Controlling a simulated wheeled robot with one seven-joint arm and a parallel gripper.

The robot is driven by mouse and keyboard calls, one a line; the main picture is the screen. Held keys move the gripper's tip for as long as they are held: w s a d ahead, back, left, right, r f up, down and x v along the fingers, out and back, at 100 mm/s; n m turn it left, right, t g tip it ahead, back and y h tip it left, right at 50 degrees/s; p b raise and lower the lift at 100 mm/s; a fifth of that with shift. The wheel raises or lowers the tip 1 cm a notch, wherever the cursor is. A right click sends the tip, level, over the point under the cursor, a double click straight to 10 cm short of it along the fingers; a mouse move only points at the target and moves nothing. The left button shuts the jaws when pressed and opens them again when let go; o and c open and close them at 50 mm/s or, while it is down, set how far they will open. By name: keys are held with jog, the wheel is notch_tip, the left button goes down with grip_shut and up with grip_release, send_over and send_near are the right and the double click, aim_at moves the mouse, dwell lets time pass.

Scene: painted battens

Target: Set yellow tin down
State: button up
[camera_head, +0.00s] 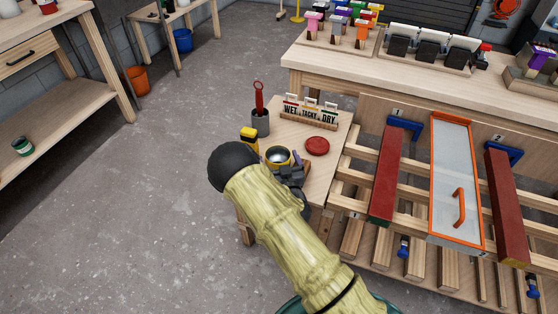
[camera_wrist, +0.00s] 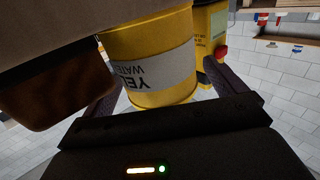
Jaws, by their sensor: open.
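The yellow tin (camera_head: 269,162) is upright on the small wooden side table (camera_head: 287,134), near its front left edge. In the wrist view the yellow tin (camera_wrist: 150,60) shows large and upside down, with a pale label. My gripper (camera_head: 292,174) is at the tin's near right side. In the wrist view the jaws of my gripper (camera_wrist: 160,85) are open, with one dark finger on each side of the tin. Whether the fingers touch the tin cannot be told. My arm hides part of the table's front.
A yellow-and-black container (camera_head: 249,136) stands close to the tin. Red battens (camera_head: 386,178) lie on the rack to the right.

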jog(key=shift+r, duration=0.1)
jog(key=shift+r, duration=0.15)
jog(key=v, duration=1.2)
jog(key=w+d+m+g+h, duration=0.1)
jog(key=w+d+m+h, duration=0.1)
jog(key=d+h, duration=0.1)
jog(key=w+d+r+m+g+h, duration=0.1)
jog(key=shift+d+r+m+g, duration=0.1)
jog(key=shift+d+m+g, duration=0.2)
jog(key=shift+d, duration=0.1)
jog(key=s+d+r+g, duration=0.4)
jog(key=s+r+g, duration=0.2)
jog(key=s, duration=0.3)
jog(key=s+d+r+g+h, duration=0.1)
jog(key=s+d+r+g, duration=0.4)
jog(key=s, duration=0.4)
notch_tip(320, 180, up, 3)
jog(key=shift+s+f+g, duration=0.25)
jog(key=shift+s+g, duration=0.1)
jog(key=shift+g, duration=0.25)
